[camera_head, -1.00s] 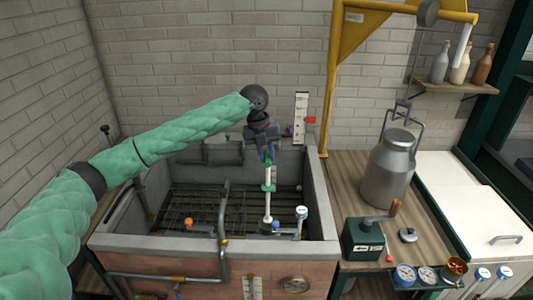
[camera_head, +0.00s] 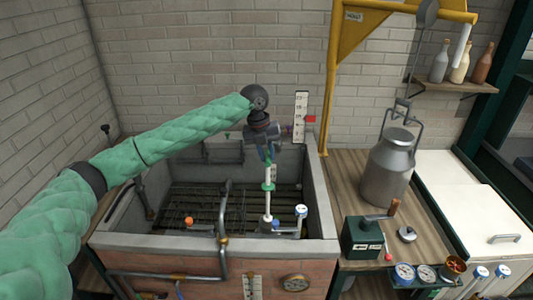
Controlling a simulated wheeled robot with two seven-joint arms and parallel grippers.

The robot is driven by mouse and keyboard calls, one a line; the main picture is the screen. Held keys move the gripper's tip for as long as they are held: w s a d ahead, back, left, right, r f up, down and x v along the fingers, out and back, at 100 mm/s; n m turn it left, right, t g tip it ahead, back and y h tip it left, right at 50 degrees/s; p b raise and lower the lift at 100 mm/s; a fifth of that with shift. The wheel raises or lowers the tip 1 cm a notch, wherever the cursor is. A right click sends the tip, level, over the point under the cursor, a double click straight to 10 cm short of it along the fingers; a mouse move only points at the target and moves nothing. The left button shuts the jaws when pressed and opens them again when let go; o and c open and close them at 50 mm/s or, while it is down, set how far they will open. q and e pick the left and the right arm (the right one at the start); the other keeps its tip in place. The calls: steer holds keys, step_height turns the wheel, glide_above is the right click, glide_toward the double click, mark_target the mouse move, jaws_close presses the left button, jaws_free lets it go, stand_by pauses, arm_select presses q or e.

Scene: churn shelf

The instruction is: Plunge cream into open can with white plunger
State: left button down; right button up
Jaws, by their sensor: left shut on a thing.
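My left arm, in a green sleeve, comes in from the left over a grey-walled vat (camera_head: 180,243). My left gripper (camera_head: 268,150) points down and is shut on the upper part of the white plunger (camera_head: 267,203). The plunger is upright, with a green collar partway down its rod. Its lower end is inside the vat, near the front wall and beside a blue-topped white fitting. I cannot make out an open can or cream around its lower end. A closed-looking metal milk can (camera_head: 388,170) stands on the wooden counter. My right gripper is not in view.
A green crank box (camera_head: 362,237) stands at the counter's front. Dials (camera_head: 404,272) sit at lower right. A bent pipe (camera_head: 223,215) rises over the vat's front wall. A white chest (camera_head: 470,200) is at right.

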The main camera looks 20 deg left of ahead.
arm_select(q)
step_height(320, 180, down, 9)
steer(key=b, duration=0.1)
steer(key=shift+b, duration=0.4)
stand_by(1.1)
steer(key=shift+f, duration=0.15)
